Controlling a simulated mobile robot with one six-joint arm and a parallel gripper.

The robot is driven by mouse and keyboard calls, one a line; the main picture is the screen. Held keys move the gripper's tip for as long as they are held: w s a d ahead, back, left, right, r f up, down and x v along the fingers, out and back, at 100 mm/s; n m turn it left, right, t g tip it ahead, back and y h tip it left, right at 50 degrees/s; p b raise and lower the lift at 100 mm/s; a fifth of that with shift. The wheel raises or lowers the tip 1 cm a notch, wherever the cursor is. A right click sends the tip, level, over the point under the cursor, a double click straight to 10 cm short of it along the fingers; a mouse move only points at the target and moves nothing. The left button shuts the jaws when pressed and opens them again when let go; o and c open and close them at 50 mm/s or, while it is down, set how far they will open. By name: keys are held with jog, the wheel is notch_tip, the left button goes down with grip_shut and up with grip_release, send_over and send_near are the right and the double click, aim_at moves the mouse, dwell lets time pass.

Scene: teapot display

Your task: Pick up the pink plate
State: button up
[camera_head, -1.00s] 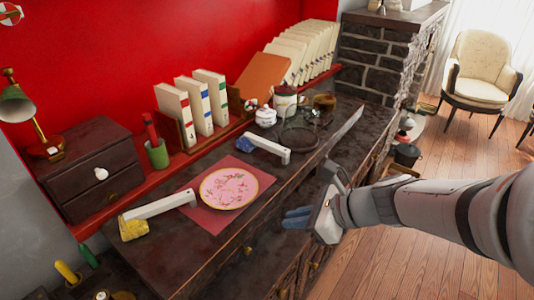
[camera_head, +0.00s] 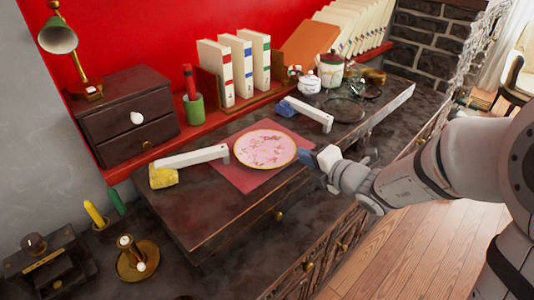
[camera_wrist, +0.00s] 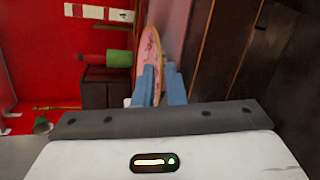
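The pink plate (camera_head: 265,149) has a floral pattern and a gold rim. It lies flat on a pinkish-red mat (camera_head: 236,174) on the dark cabinet top. In the head view my gripper (camera_head: 307,157), with blue fingers, is at the plate's right edge. In the wrist view the plate (camera_wrist: 150,48) shows nearly edge-on, and its rim reaches into the gap between the fingers of my gripper (camera_wrist: 160,72). The fingers are apart, with space beside the rim. Whether they touch the plate is hard to tell.
A white-handled tool with a yellow end (camera_head: 190,158) lies left of the plate, and one with a blue end (camera_head: 308,115) lies behind it. A small drawer chest (camera_head: 125,115), a green cup (camera_head: 194,110) and books (camera_head: 238,70) stand behind. A white teapot (camera_head: 309,83) stands back right.

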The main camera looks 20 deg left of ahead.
jog(key=x, duration=0.2)
jog(key=shift+w+a+f, duration=0.15)
jog(key=shift+w+a, duration=0.05)
jog(key=shift+a, duration=0.15)
jog(key=shift+c, duration=0.3)
grip_shut()
